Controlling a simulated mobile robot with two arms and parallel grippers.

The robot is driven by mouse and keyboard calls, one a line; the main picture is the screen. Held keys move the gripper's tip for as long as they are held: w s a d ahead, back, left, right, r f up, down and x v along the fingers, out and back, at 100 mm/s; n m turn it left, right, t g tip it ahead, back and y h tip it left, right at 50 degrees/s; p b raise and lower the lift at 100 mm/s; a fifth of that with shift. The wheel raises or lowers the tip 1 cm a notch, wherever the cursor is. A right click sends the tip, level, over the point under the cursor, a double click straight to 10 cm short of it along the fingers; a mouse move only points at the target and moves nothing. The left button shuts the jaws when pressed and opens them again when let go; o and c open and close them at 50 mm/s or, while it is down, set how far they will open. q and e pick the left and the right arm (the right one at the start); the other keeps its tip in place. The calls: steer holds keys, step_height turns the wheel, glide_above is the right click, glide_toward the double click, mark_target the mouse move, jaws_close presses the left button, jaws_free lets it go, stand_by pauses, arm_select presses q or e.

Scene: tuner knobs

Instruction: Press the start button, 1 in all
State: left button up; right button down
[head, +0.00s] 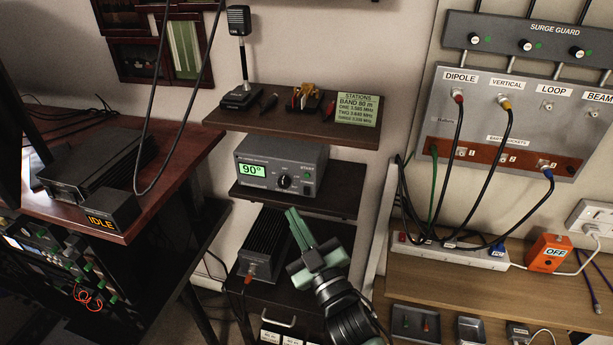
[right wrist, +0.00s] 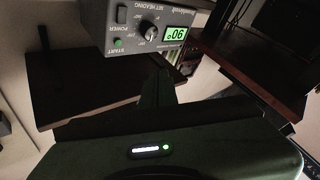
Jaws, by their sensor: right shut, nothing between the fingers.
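The start button (right wrist: 118,43) is a small green button on the front of a grey control box (head: 282,168). In the right wrist view the box (right wrist: 150,30) appears upside down, with the button beside its START label. The box's display reads 90°, and a black dial sits beside it. My right gripper (head: 293,214) has its green fingers closed together and empty, in front of and below the box, apart from the button. In the right wrist view its fingers (right wrist: 157,88) point toward the box, below and to the right of the button. My left gripper is out of view.
The box stands on a dark shelf (head: 332,202) under another shelf (head: 290,126) holding a microphone and a STATIONS card. A finned black unit (head: 270,245) stands below. A cabled antenna panel (head: 510,120) is at right, a wooden desk (head: 120,215) at left.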

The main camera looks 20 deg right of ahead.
mark_target(307, 175)
steer(key=shift+s+a+r, duration=0.1)
steer(key=shift+a+r, duration=0.05)
steer(key=shift+r, duration=0.45)
steer(key=shift+w+d+b, duration=0.1)
steer(key=shift+w+d, duration=0.75)
steer(key=shift+w, duration=0.4)
steer(key=shift+w+d+b, duration=0.15)
steer(key=shift+w+d, duration=0.65)
steer(key=shift+w, duration=0.4)
steer(key=shift+w+d+b, duration=0.1)
steer(key=shift+w+d, duration=0.75)
steer(key=shift+w, duration=0.4)
steer(key=shift+w+d, duration=0.2)
steer(key=shift+w, duration=0.15)
steer(key=shift+w+d, duration=0.2)
steer(key=shift+w, duration=0.05)
steer(key=shift+s+a, duration=0.45)
steer(key=shift+s, duration=0.2)
